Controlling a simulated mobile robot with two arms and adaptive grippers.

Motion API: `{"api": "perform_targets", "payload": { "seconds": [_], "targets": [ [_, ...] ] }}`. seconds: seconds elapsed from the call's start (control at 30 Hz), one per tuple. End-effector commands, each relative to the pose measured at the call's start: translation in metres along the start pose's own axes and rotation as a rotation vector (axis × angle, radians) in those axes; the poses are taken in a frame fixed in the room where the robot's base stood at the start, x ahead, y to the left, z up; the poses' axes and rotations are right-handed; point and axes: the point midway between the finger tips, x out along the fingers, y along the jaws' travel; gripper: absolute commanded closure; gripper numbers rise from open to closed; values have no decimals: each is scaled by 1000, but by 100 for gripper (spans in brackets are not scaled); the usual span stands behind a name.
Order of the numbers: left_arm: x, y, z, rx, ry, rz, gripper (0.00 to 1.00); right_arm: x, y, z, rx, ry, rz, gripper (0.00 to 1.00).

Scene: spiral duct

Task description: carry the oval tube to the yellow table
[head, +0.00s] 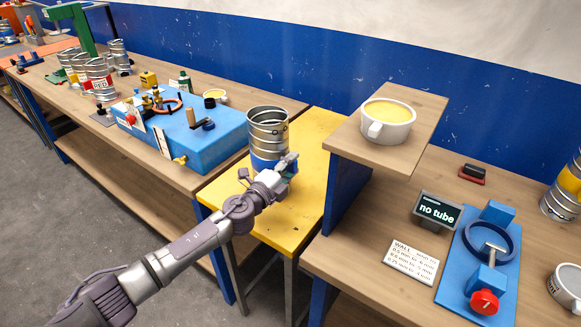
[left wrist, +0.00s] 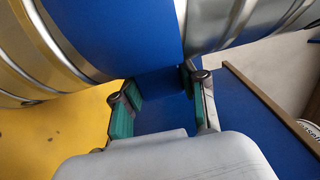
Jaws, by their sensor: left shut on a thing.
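A silver ribbed tube (head: 267,130) with a blue band is at the yellow table (head: 306,185), between the two wooden benches. I take it for the oval tube; its open end faces up and it looks upright. My left gripper (head: 283,170) is shut on its lower, blue-banded part. In the left wrist view, the blue band (left wrist: 135,35) lies at the green-padded fingers (left wrist: 163,98), with yellow table surface (left wrist: 45,145) below left. The tube's bottom edge is hidden by my gripper, so I cannot tell whether it touches the table. My right gripper is out of view.
A blue machine (head: 190,135) stands on the left bench, with several other tubes (head: 98,80) farther back. A raised wooden shelf (head: 350,150) holds a yellow-filled mug (head: 388,120) close right. A display (head: 437,211) reads "no tube". The yellow table's front is clear.

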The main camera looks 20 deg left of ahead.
Motion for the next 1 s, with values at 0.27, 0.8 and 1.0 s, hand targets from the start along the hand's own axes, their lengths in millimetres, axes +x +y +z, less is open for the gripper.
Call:
{"api": "perform_targets", "payload": {
  "seconds": [0.27, 0.8, 1.0],
  "targets": [
    [0, 2, 0, 0, 0, 0, 38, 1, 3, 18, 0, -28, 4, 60],
    [-19, 1, 0, 1, 1, 1, 33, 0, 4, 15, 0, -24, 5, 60],
    [-63, 3, 0, 1, 2, 3, 33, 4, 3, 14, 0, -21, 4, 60]
  ]
}}
